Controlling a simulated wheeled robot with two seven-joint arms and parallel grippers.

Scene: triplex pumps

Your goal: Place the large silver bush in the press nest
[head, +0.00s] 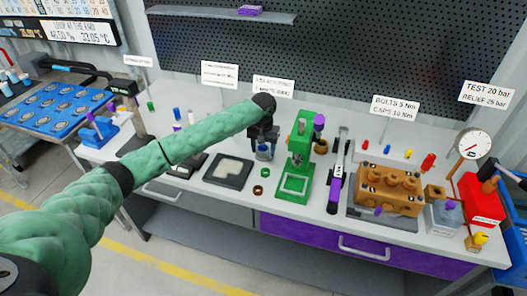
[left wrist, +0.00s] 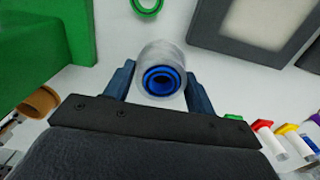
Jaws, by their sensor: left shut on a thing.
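My left gripper (head: 263,148) is over the table, just left of the green press (head: 299,155). In the left wrist view, my left gripper (left wrist: 160,82) is shut on a silver bush (left wrist: 162,57), a short round sleeve with a blue ring in its bore. The bush sits between the two blue-grey fingers. In the head view it is small and partly hidden by the gripper. The press base (head: 292,188) has a light square outline; I cannot make out the nest clearly. The press also shows in the left wrist view (left wrist: 40,45). My right gripper is not in view.
A green ring (head: 265,173) and a brown ring (head: 258,190) lie left of the press base. A dark tray (head: 211,178) lies further left. A purple and black tool (head: 335,190) and a brown pump block (head: 388,190) stand to the right.

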